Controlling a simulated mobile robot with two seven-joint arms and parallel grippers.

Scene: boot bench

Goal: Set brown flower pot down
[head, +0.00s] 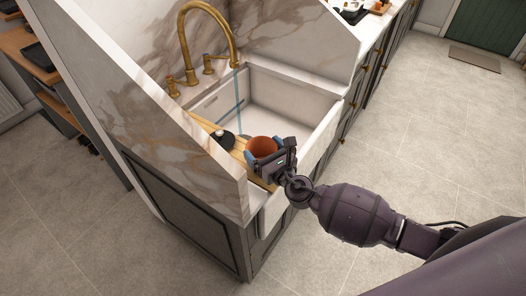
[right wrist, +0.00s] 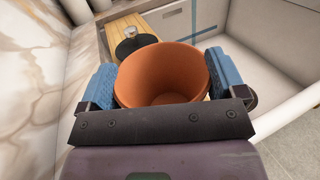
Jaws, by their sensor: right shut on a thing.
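The brown flower pot (head: 262,146) is a terracotta-coloured, open-topped pot. In the head view it is at the near end of the white sink, by the wooden board (head: 204,130). My right gripper (head: 264,152) is shut on it, with a blue finger pad on each side. In the right wrist view the pot (right wrist: 162,76) stands upright and looks empty, between the blue fingers (right wrist: 162,88). Its base is hidden, so I cannot tell whether it touches the board. My left gripper is not in view.
A black lidded object (head: 222,139) sits on the board, close behind the pot. The white sink basin (head: 270,110) lies beyond, with a brass tap (head: 234,50) at its back. A marble panel (head: 200,150) rises close on the left. Open floor (head: 420,150) lies right.

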